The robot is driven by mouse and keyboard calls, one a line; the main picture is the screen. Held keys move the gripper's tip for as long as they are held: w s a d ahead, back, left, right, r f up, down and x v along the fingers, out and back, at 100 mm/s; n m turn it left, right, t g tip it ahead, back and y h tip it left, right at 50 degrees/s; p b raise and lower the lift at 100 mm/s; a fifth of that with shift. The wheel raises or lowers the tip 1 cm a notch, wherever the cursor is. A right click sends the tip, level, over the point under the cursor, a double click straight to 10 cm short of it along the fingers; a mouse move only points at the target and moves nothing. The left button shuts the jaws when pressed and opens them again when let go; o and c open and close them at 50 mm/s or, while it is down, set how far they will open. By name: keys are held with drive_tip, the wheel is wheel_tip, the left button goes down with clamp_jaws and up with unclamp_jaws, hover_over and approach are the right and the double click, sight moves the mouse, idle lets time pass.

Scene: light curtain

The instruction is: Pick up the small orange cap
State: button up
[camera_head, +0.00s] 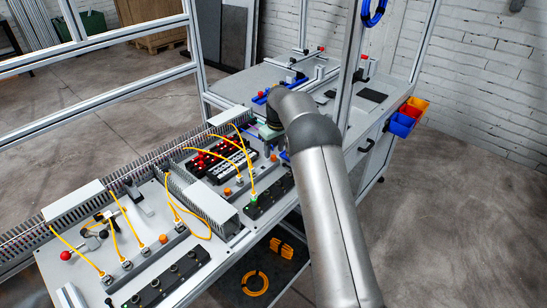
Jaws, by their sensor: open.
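Small orange cap-like pieces show on the workbench: one (239,180) near the middle, one (163,239) further left by a row of connectors, and one (273,158) just below my gripper. They are too small for me to tell which is the task's cap. My gripper (268,134) is at the end of the grey arm, over the bench, just right of the black block with red parts. It is open; its fingertips are small and partly hidden by my arm. I cannot make out anything between them.
Yellow cables (211,232) loop over the bench among connectors and black strips (270,197). Grey slotted ducts (205,203) rise beside them. Aluminium frame posts (350,65) stand close to my arm. Open floor lies right.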

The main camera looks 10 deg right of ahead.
drive_tip(key=shift+w+f, duration=0.15)
drive_tip(key=shift+f, duration=1.15)
clamp_jaws()
drive_tip(key=shift+r, duration=0.15)
drive_tip(key=shift+r, duration=0.25)
drive_tip(key=r, duration=0.3)
drive_tip(key=shift+s+a+r+b, duration=0.1)
drive_tip(key=shift+s+b, duration=0.2)
drive_tip(key=shift+b, duration=0.05)
drive_tip(key=s+r+b, duration=0.4)
drive_tip(key=s+r, duration=0.5)
drive_tip(key=s, duration=0.4)
drive_tip(key=shift+s+a, duration=0.2)
drive_tip(key=shift+a, duration=0.1)
